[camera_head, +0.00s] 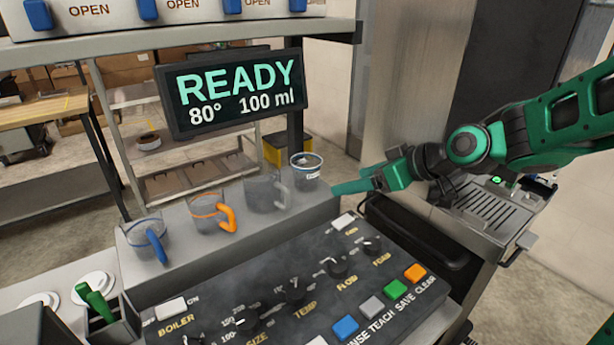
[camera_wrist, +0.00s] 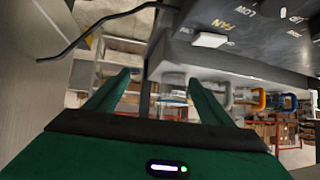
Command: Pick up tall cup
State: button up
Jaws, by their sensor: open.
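The tall cup (camera_head: 267,192) appears to be the clear, grey-handled one, taller than its neighbours, on the ledge behind the control panel. Its grey handle (camera_wrist: 228,98) also seems to show in the wrist view, where the scene is upside down. My gripper (camera_head: 338,188) is right of the cups, its fingers pointing left along the row. In the wrist view my gripper (camera_wrist: 155,98) is open, with its two green fingers apart and nothing between them. A small handleless cup (camera_head: 307,174) with a blue rim stands between the tall cup and my fingertips in the head view.
An orange-handled cup (camera_head: 206,212) and a blue-handled cup (camera_head: 146,238) stand left of the tall cup. A control panel (camera_head: 290,275) with knobs and coloured buttons lies in front. A READY display (camera_head: 235,92) and its post rise behind. A drip tray (camera_head: 490,210) is at right.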

aim_at(297, 164)
jog(key=a+r+y, duration=0.1)
jog(key=a, duration=0.1)
jog(key=w+a+r+n+y, duration=0.1)
jog(key=a, duration=0.1)
jog(key=a+r+y, duration=0.1)
jog(key=a, duration=0.1)
jog(key=shift+w+a+r+n+t, duration=0.15)
jog(key=shift+w+a+n+t, duration=0.15)
jog(key=shift+w, duration=0.1)
jog(key=shift+w+a, duration=0.2)
jog(key=shift+a, duration=0.1)
jog(key=x, duration=1)
jog(key=shift+w+d, duration=0.1)
jog(key=shift+w, duration=0.1)
jog(key=c, duration=1.1)
